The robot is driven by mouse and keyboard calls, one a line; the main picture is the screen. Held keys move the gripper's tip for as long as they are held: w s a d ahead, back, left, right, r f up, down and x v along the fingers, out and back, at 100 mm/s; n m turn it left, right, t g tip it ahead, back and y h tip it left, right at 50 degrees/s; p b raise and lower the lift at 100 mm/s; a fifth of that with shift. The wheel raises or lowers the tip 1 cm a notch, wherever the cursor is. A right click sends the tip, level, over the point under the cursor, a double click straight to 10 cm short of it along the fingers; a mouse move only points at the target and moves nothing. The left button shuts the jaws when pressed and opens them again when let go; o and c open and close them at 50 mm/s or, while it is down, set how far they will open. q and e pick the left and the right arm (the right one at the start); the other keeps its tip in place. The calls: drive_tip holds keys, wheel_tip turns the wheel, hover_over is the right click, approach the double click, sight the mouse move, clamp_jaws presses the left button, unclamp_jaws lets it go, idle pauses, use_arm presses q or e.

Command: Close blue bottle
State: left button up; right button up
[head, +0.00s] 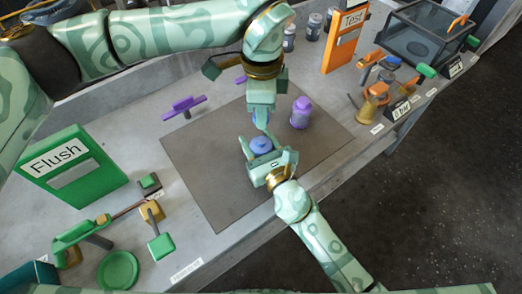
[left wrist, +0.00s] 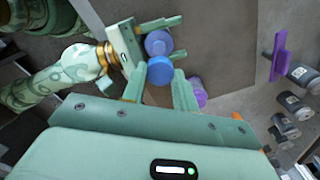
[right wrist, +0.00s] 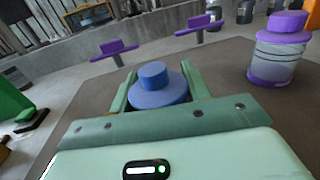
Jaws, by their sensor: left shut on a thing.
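The blue bottle (head: 261,146) stands on the dark mat between the fingers of my right gripper (head: 262,150). In the right wrist view it shows a wide blue body (right wrist: 160,98) with a narrower top (right wrist: 153,75). The fingers lie close on both sides of it; I cannot tell whether they press on it. My left gripper (head: 262,118) comes down from above and is shut on a small blue part, seen in the left wrist view as the blue cap (left wrist: 160,70). The bottle (left wrist: 158,42) appears just beyond that cap. Whether the cap touches the bottle is unclear.
A purple bottle (head: 301,112) stands right of the grippers on the mat (head: 205,180). Purple-handled parts (head: 183,107) stand behind. A green Flush box (head: 72,170) is at left, an orange Test frame (head: 343,42) at the back right. The mat's front left is clear.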

drive_tip(key=shift+c, duration=1.4)
use_arm(q)
hover_over(262, 140)
drive_tip(key=shift+f, duration=2.45)
drive_tip(key=shift+f, duration=0.9)
drive_tip(key=shift+f, duration=0.55)
